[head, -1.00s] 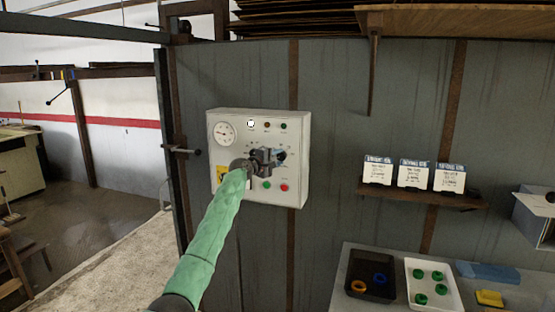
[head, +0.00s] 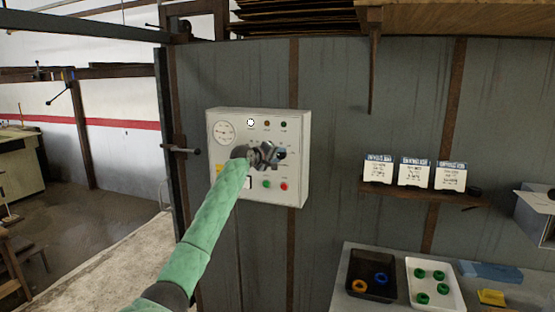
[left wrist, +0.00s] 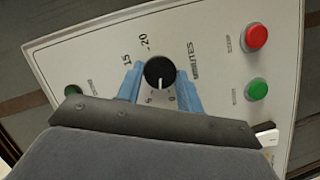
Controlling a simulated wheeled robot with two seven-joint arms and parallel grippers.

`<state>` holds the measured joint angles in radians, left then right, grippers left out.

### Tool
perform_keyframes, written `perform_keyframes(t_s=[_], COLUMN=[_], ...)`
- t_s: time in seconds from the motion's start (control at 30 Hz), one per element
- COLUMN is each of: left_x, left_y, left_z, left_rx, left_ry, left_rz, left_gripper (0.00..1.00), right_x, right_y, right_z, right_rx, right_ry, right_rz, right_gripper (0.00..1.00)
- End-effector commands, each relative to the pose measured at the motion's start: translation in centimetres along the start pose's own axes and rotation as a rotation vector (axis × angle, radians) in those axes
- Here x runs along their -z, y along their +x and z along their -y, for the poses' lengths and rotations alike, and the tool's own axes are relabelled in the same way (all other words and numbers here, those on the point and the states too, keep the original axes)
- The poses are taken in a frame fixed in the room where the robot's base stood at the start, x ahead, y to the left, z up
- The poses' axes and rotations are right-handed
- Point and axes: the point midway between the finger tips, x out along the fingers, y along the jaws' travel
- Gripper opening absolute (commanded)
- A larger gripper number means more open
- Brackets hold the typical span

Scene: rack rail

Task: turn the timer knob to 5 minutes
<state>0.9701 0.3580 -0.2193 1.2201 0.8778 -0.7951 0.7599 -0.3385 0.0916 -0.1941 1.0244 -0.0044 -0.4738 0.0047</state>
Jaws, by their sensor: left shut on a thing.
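The white control panel (head: 222,155) is fixed to the grey wall in the head view. My left gripper (head: 270,153) is at the middle of its face and hides the timer knob there. In the left wrist view the black timer knob (left wrist: 160,72) sits between the two blue fingertips of my left gripper (left wrist: 160,88), which is shut on it. The knob's white pointer line points down in that picture, toward small marks partly hidden by the gripper. The marks 15 and 20 show at the upper left of the knob. My right gripper is not in view.
A red button (left wrist: 256,37) and a green button (left wrist: 256,90) are on the panel beside the knob. A round gauge (head: 224,132) is at its upper left. A shelf with cards (head: 414,174) and trays with coloured rings (head: 433,262) stand to the right, clear of my arm.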

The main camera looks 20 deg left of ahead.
Motion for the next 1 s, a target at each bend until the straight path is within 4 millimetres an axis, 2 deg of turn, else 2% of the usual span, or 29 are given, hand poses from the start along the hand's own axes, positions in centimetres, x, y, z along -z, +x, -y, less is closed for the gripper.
perform_keyframes(t_s=[0.4,0.77,1.0], left_x=[-0.2,-0.2,-0.2], left_y=[0.1,0.1,0.1], left_z=[0.1,0.0,0.1], left_rx=[0.097,0.119,0.119], left_ry=[0.226,0.279,0.279], left_rz=[0.003,0.003,0.004], left_gripper=[0.14,0.14,0.14], right_x=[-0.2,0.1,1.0], right_y=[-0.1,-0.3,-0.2], right_z=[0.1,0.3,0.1], right_rx=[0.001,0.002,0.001], right_ry=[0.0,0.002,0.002], right_rz=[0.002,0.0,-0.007], right_gripper=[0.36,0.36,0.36])
